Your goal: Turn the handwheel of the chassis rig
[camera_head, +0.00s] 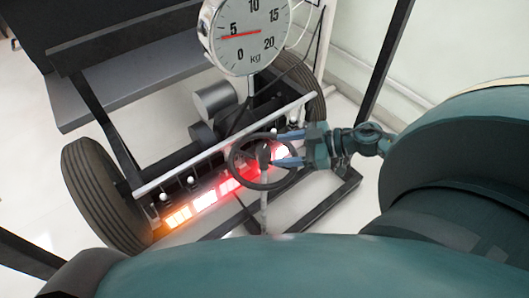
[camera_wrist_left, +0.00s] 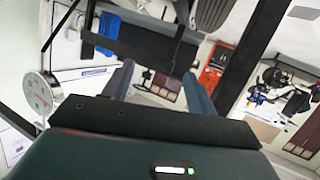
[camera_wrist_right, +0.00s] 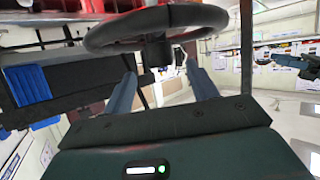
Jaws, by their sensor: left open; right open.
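The black handwheel (camera_head: 263,187) sits on a thin post in front of the chassis axle. Its rim and dark hub (camera_wrist_right: 157,52) show large at the top of the right wrist view. My right gripper (camera_head: 279,151) comes in from the right at the wheel's right side. Its blue fingers (camera_wrist_right: 160,78) are open and spread, pointing towards the hub, with nothing seen clamped between them. I cannot tell if they touch the rim. My left gripper (camera_wrist_left: 157,82) is open and empty in the left wrist view; the wheel is not between its fingers.
A round kg dial (camera_head: 238,35) stands above the rig, its red needle near 5; a dial also shows in the left wrist view (camera_wrist_left: 38,94). A lit red-orange light bar (camera_head: 205,201) runs behind the wheel. Tyres (camera_head: 105,195) and dark frame bars (camera_head: 388,50) surround it.

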